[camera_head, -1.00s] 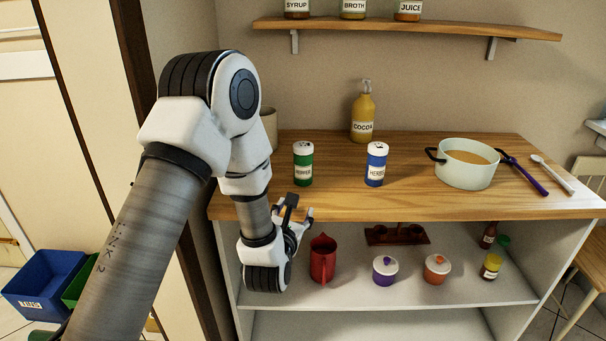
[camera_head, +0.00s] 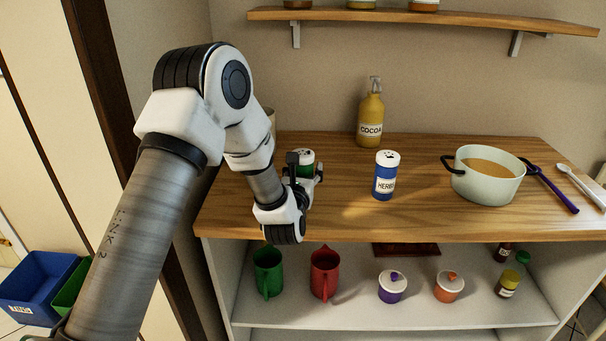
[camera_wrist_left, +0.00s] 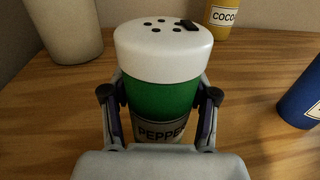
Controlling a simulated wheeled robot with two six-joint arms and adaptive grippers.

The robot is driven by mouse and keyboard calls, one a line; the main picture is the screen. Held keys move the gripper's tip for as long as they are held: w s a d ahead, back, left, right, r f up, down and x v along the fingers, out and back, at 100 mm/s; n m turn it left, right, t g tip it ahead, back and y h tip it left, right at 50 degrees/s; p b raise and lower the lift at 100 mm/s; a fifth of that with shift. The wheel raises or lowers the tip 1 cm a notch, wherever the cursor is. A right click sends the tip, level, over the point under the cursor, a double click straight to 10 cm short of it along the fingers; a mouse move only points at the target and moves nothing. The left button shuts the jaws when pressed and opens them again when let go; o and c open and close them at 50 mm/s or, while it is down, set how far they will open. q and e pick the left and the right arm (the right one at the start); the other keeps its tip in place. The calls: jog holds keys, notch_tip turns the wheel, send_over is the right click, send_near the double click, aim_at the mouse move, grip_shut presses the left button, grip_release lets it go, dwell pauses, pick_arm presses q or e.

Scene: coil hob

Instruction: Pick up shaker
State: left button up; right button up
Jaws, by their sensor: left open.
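A green pepper shaker (camera_head: 306,160) with a white holed lid stands upright on the wooden counter, partly hidden behind my left gripper in the head view. It also shows in the left wrist view (camera_wrist_left: 160,92), between the two fingers, its label reading PEPPER. My left gripper (camera_head: 304,172) is open around the shaker, one finger on each side; I cannot tell whether they touch it. A blue shaker (camera_head: 385,176) labelled HERBS stands to the right, clear of the gripper. My right gripper is not in view.
A yellow COCOA bottle (camera_head: 370,118) stands at the back of the counter (camera_head: 330,215). A pale pot (camera_head: 487,184) and utensils lie to the right. A beige container (camera_wrist_left: 65,28) stands behind left. Green and red jugs (camera_head: 324,275) and small lidded pots are on the shelf below.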

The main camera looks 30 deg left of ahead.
pick_arm(q)
jog(key=shift+w+a, duration=0.2)
jog(key=shift+w, duration=0.2)
jog(key=shift+s+r, duration=0.1)
jog(key=shift+s, duration=0.05)
jog(key=shift+d, duration=0.1)
jog(key=c, duration=1)
grip_shut()
